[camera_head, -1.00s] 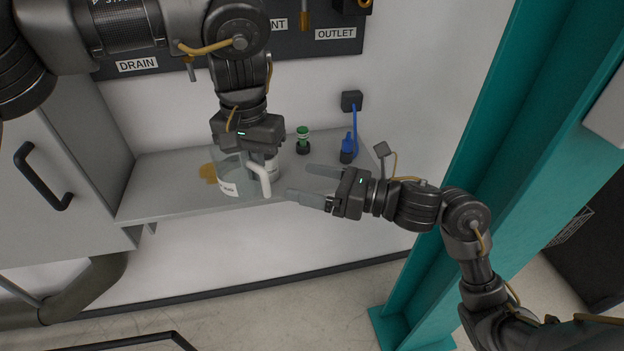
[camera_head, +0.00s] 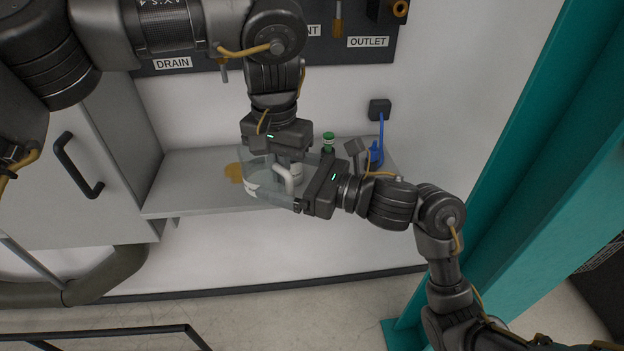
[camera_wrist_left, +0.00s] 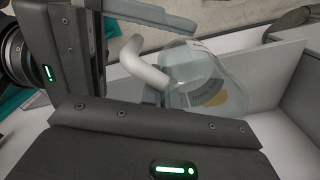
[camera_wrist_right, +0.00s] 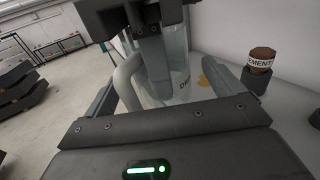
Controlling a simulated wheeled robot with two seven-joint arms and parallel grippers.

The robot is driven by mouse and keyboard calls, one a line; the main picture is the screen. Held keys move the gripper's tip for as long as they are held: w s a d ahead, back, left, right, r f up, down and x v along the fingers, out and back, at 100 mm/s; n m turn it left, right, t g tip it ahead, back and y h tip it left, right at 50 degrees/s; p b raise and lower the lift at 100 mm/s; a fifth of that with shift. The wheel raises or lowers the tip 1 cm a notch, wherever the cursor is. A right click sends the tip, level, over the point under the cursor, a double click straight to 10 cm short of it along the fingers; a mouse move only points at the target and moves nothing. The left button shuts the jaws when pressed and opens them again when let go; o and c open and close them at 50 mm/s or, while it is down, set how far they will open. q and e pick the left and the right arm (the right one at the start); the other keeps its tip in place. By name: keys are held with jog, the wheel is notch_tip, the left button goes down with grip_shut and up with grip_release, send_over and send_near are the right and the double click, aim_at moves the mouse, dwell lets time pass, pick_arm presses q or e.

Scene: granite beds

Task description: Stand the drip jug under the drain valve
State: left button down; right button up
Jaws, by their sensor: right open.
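The drip jug (camera_head: 259,172) is clear, with a white bent handle (camera_head: 286,178) on its right. It looks upright at the shelf; whether its base touches is unclear. It also shows in the left wrist view (camera_wrist_left: 215,85) and the right wrist view (camera_wrist_right: 178,60). My left gripper (camera_head: 277,150) comes down from above and looks shut on the jug's upper part at the handle side; its fingertips are partly hidden. My right gripper (camera_head: 280,180) reaches in from the right, open, its fingers on either side of the jug and handle. The drain valve is not clear; a DRAIN label (camera_head: 172,63) is on the panel.
The grey shelf (camera_head: 180,185) has a yellow-brown stain (camera_head: 233,172) beside the jug. A green-capped bottle (camera_head: 328,140) and a blue item (camera_head: 376,155) stand at the back right. A cabinet (camera_head: 60,200) closes off the left; a teal post (camera_head: 500,180) stands right.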

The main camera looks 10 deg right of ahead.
jog(key=shift+x, duration=1.3)
jog(key=shift+c, duration=0.2)
jog(key=shift+d, duration=0.1)
jog(key=c, duration=0.9)
pick_arm(q)
jog(key=c, duration=1.6)
grip_release()
pick_arm(e)
jog(key=shift+c, duration=0.8)
pick_arm(q)
notch_tip(320, 180, up, 12)
jog(key=shift+d+r, duration=0.1)
jog(key=shift+d, duration=0.05)
